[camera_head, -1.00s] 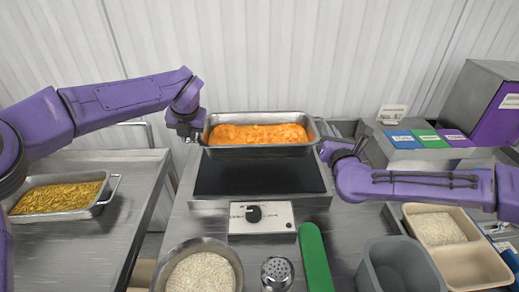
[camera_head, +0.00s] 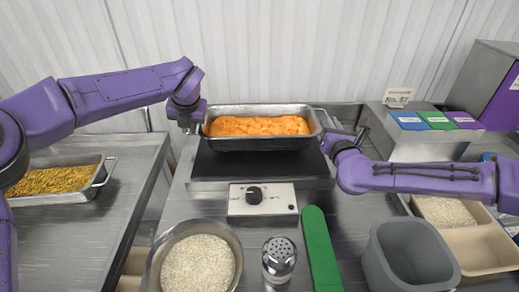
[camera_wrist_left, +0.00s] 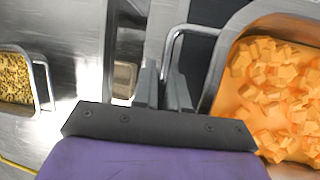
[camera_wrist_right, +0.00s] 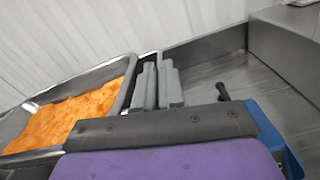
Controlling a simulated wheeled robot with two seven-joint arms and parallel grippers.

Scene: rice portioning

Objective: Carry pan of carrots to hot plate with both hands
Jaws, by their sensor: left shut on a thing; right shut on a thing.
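A steel pan of orange carrots (camera_head: 262,143) is held level between my two grippers, over the back part of the black hot plate (camera_head: 262,168). I cannot tell whether its underside touches the plate. My left gripper (camera_head: 196,128) is shut on the pan's left handle; the handle shows at the fingers in the left wrist view (camera_wrist_left: 165,85). My right gripper (camera_head: 328,137) is shut at the pan's right end; its fingers stand beside the rim in the right wrist view (camera_wrist_right: 158,85), where the handle is mostly hidden. The carrot cubes (camera_wrist_left: 270,95) lie inside the pan.
The hot plate's control box (camera_head: 262,200) faces front. A bowl of rice (camera_head: 196,262), a shaker (camera_head: 279,258), a green-handled tool (camera_head: 320,250) and a grey bin (camera_head: 408,255) stand in front. Another pan (camera_head: 88,190) sits on the left table. A sign (camera_head: 398,97) stands back right.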

